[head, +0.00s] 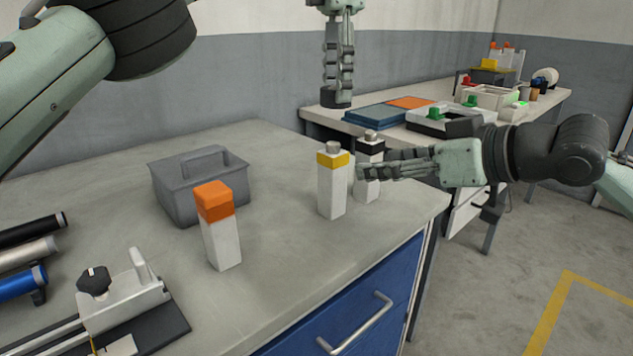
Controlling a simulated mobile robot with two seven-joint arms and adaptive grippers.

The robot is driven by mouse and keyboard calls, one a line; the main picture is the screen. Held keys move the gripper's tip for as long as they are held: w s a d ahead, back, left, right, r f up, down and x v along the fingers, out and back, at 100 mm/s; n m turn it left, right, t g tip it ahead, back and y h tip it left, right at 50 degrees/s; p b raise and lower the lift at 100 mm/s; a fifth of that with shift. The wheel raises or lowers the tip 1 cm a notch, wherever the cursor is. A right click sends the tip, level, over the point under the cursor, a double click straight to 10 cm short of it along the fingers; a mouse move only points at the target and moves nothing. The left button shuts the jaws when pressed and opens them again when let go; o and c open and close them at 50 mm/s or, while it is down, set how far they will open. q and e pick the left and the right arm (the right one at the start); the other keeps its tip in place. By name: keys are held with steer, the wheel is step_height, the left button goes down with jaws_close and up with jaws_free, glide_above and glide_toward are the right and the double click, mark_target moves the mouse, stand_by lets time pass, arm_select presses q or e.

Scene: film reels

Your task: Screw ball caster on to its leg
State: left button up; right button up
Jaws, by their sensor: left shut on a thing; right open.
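My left gripper (337,86) points down above the back of the workbench. It is shut on a short dark cylinder (335,98), perhaps the ball caster; no ball shows on it. Below it stand two upright white square posts, either of which could be the leg. One has a yellow band (333,161) and a grey stub on top. The other has a black band (369,146) and a grey stub, and is partly hidden by my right gripper (362,168). That gripper reaches in from the right, fingertips beside the posts; contact cannot be told.
A white post with an orange top (215,202) stands nearer, in front of a grey handled box (173,193). A clamp-like fixture (125,300) and several tubes (30,252) lie left. A second table (310,118) behind holds trays. The bench's front middle is clear.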

mark_target(341, 166)
steer(key=shift+w+a, duration=0.15)
steer(key=shift+w, duration=0.05)
stand_by(0.3)
steer(key=x, duration=1.2)
steer(key=shift+r, duration=0.15)
steer(key=shift+c, duration=0.5)
jaws_close()
